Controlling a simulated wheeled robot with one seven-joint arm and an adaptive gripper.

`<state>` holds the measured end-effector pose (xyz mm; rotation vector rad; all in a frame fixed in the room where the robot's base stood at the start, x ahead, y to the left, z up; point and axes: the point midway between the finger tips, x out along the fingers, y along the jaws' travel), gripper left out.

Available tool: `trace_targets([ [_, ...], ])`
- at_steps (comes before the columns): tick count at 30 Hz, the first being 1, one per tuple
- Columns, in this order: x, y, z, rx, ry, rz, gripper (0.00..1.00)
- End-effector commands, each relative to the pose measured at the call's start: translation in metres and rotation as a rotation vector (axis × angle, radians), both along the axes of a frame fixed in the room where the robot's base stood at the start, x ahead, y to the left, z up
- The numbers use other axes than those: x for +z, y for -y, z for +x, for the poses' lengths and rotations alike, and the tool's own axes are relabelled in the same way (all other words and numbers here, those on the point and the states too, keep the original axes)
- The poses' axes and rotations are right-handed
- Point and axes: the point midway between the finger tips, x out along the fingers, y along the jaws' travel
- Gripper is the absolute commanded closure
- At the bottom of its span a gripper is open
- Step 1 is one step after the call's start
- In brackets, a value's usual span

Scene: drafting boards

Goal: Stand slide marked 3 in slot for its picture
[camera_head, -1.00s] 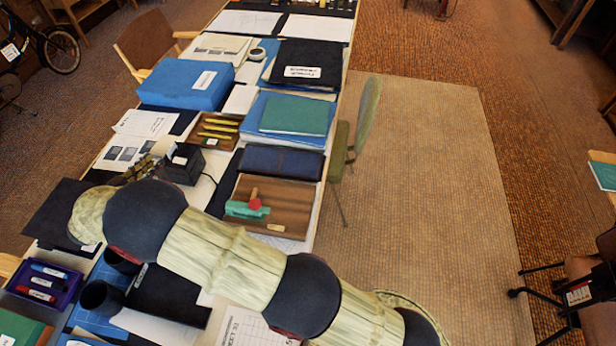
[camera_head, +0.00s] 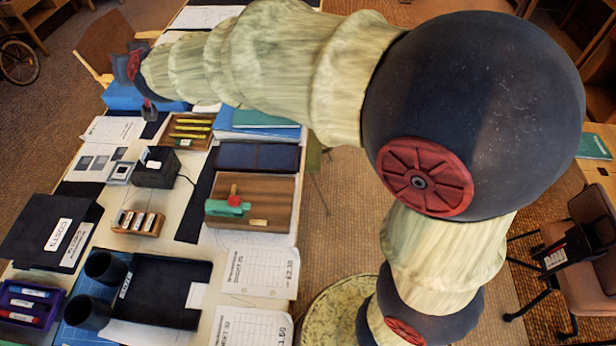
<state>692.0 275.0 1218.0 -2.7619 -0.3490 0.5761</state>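A small wooden rack (camera_head: 138,222) on the table holds several pale-framed slides standing in a row; their marks are too small to read. A printed sheet with grey pictures (camera_head: 97,161) lies beyond it to the left. A small pale-framed square piece (camera_head: 120,173), perhaps a slide, is beside the black box (camera_head: 157,167); I cannot read a mark on it. My gripper (camera_head: 149,112) is at the far end of my arm, in front of the blue box. Only a small dark part of it shows, and its fingers are not clear. It is apart from the rack.
A wooden tray with a green tool (camera_head: 228,207) lies right of the rack. A black folder (camera_head: 165,290) and two dark cups (camera_head: 105,266) are nearer. A tray of yellow pencils (camera_head: 188,131) lies beyond the black box. My arm spans the upper right.

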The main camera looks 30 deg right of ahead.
Motion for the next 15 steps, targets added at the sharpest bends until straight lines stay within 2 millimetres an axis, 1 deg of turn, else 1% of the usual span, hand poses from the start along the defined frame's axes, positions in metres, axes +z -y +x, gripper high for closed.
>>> trace_targets([
  [1,0.008,0.018,-0.018,0.021,-0.015,-0.009,0.77],
  [2,0.009,0.026,-0.029,0.034,-0.029,-0.017,0.77],
  [3,0.010,0.037,-0.044,0.053,-0.049,-0.030,0.77],
  [5,0.009,0.054,-0.068,0.076,-0.082,-0.050,0.77],
  [7,0.005,0.075,-0.097,0.096,-0.125,-0.079,0.77],
  [11,-0.010,0.115,-0.155,0.113,-0.216,-0.138,0.77],
  [12,-0.016,0.128,-0.173,0.114,-0.247,-0.158,0.77],
  [14,-0.027,0.148,-0.202,0.109,-0.295,-0.189,0.77],
  [15,-0.035,0.162,-0.222,0.103,-0.329,-0.211,0.77],
])
